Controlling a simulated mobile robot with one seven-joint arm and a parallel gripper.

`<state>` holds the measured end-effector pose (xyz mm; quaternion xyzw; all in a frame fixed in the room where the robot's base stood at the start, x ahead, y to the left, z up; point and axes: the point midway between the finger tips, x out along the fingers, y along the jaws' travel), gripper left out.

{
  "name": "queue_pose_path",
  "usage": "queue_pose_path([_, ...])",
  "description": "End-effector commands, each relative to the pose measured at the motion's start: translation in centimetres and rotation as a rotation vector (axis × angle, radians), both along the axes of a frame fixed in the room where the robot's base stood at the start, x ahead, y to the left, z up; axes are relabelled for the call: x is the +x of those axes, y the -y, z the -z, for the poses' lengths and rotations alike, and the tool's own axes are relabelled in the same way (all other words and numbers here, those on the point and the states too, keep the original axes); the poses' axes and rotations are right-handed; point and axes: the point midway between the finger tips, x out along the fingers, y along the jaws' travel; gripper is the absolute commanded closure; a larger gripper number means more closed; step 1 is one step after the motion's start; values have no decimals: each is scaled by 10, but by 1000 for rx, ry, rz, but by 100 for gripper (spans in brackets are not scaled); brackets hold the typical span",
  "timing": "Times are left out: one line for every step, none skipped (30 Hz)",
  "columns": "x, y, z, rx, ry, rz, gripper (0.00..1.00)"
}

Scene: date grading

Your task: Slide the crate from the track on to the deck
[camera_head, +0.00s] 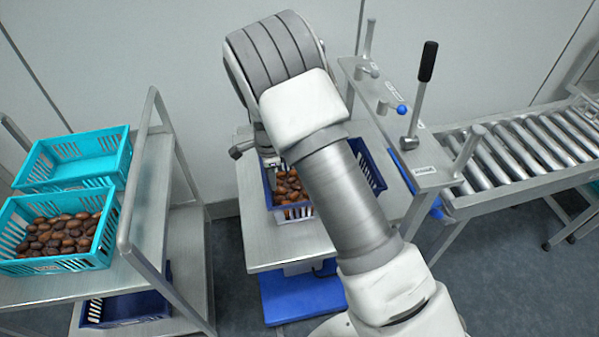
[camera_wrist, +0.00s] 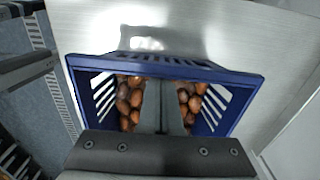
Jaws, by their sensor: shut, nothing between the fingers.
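The dark blue crate (camera_head: 372,168), slotted and holding brown dates, sits on the steel deck (camera_head: 262,236), partly hidden by my arm. In the wrist view the crate (camera_wrist: 200,68) fills the middle, its long rim across the picture. My gripper (camera_head: 268,163) is at the crate's left part. In the wrist view my gripper (camera_wrist: 160,105) is shut and empty, with its fingers over or inside the crate among the dates; I cannot tell whether they touch a wall. The roller track (camera_head: 515,150) lies to the right, and its visible rollers carry no crate.
A steel gate frame with a black-handled lever (camera_head: 422,88) and blue knob (camera_head: 402,109) stands between deck and track. At left, a steel rack (camera_head: 150,195) holds turquoise crates (camera_head: 60,266), one with dates, and a dark blue crate (camera_head: 125,309) below. The deck's front left is bare.

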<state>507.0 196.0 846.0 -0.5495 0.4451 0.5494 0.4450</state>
Motion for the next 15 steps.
queue_pose_path([-3,-15,-2,1,0,-7,100])
queue_pose_path([-5,-21,-1,1,0,-5,100])
queue_pose_path([-6,-28,-1,1,-1,-5,100])
queue_pose_path([-7,-32,-1,1,-1,-4,100])
queue_pose_path([-8,-36,0,1,-1,-2,100])
queue_pose_path([-9,-39,0,1,-1,-2,100])
queue_pose_path([-9,-41,0,1,-1,-1,100])
queue_pose_path([-9,-43,0,1,0,-1,100])
queue_pose_path([-10,-44,0,1,0,0,100])
queue_pose_path([-10,-44,0,1,0,0,100])
queue_pose_path([-10,-44,0,2,0,1,100])
queue_pose_path([-10,-44,0,2,0,1,100])
queue_pose_path([-10,-44,0,2,0,1,100])
queue_pose_path([-9,-44,0,2,0,1,100])
queue_pose_path([-9,-44,0,2,0,0,100])
